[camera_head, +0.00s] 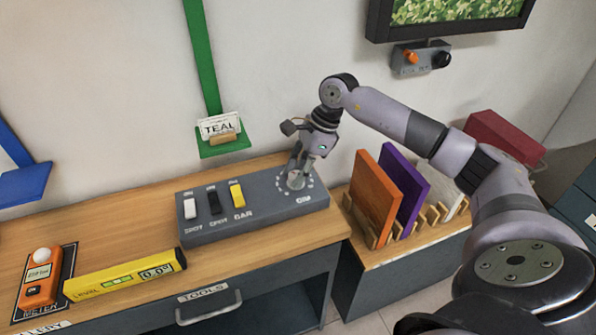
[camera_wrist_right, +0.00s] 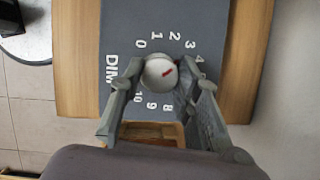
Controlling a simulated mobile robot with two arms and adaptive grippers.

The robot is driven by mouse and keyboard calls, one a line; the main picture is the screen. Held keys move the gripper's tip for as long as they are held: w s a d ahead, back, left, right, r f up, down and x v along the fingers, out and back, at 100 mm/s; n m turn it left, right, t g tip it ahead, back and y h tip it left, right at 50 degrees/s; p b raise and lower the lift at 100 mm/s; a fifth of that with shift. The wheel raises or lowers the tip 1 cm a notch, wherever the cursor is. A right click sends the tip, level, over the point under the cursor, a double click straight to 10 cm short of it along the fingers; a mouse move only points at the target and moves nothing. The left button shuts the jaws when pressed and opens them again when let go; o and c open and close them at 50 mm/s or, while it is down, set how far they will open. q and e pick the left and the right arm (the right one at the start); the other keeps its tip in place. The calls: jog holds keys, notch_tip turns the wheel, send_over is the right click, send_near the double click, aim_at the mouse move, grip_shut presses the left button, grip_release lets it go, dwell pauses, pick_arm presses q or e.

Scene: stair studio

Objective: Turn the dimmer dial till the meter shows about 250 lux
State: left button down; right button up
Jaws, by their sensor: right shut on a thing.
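The dimmer dial (camera_wrist_right: 153,79) is a round pale knob with a red mark, inside a ring of white numerals on the grey control box (camera_head: 255,212). The red mark points to the right and slightly up, roughly toward the 4. My right gripper (camera_head: 296,176) is shut on the dial, with one finger on each side of it in the right wrist view (camera_wrist_right: 160,73). The orange meter (camera_head: 34,292) lies at the left of the bench; its small display is too small to read surely. My left gripper is not in view.
White, black and yellow switches (camera_head: 237,195) sit on the box's left part. A yellow level (camera_head: 125,274) lies in front of it. A green holder (camera_head: 222,145) with a TEAL card is on the wall. Orange and purple boards (camera_head: 374,200) stand in a rack at right.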

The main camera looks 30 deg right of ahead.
jog(key=o, duration=1.1)
jog(key=shift+r, duration=0.1)
jog(key=v, duration=1.2)
